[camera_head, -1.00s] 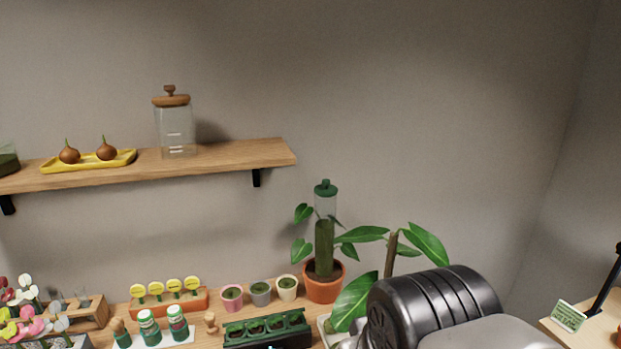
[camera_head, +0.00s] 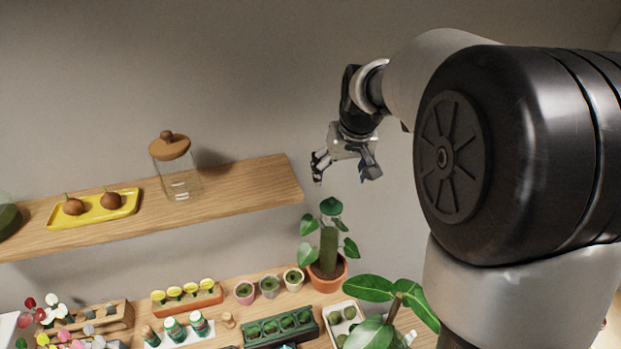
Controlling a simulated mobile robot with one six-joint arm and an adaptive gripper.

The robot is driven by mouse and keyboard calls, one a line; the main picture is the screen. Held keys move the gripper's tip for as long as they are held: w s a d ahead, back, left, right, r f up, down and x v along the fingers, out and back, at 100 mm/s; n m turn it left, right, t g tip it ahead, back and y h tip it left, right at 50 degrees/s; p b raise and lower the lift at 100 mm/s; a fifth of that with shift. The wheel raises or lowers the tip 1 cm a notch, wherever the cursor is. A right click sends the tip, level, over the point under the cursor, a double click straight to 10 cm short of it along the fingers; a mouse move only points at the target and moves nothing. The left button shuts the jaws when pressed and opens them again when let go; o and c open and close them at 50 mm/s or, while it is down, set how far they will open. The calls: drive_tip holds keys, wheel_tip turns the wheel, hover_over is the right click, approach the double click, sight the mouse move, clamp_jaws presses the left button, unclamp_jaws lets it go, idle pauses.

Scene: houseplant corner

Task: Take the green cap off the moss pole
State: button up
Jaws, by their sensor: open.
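The green cap (camera_head: 331,206) sits on top of the moss pole (camera_head: 328,246). The clear upper part of the pole below the cap is hard to make out in this view. The pole stands upright in a terracotta pot (camera_head: 327,274) with green leaves around it, at the back of the bench. My gripper (camera_head: 342,180) is open and empty. It points down and appears above the cap in the picture, apart from it; I cannot tell how far apart in depth.
A wooden shelf (camera_head: 240,192) with a lidded glass jar (camera_head: 178,172) and a yellow tray (camera_head: 125,207) is left of my gripper. Small pots (camera_head: 269,286), a dark green planter (camera_head: 262,338) and a leafy plant (camera_head: 370,290) stand near the moss pole.

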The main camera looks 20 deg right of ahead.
approach(333, 201)
drive_tip(key=x, duration=0.5)
drive_tip(key=shift+w+a+f, duration=0.1)
drive_tip(key=shift+a+f, duration=0.05)
drive_tip(key=shift+a, duration=0.05)
drive_tip(key=shift+x, duration=2.65)
drive_tip(key=shift+d, duration=0.2)
drive_tip(key=shift+c, duration=0.3)
drive_tip(key=c, duration=0.8)
drive_tip(key=shift+c, duration=0.2)
